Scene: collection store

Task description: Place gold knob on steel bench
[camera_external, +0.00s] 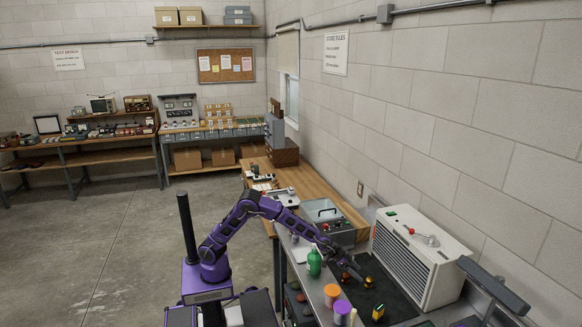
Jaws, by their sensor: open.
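A small gold knob (369,282) sits on a dark mat (399,304) that lies on the steel bench (317,285). A second small gold or orange piece (345,277) shows just left of it, partly by my gripper. My gripper (358,274) is at the end of my purple arm, low over the mat and close beside the gold pieces. It is open. It is small and dark against the mat, so whether it touches either piece cannot be told.
A green bottle (314,262), an orange spool (332,291) and a purple-sided spool (342,307) stand left of the mat. A yellow block (378,312) is in front. A large white vented unit (420,255) stands at the wall. A wooden bench (310,190) lies behind.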

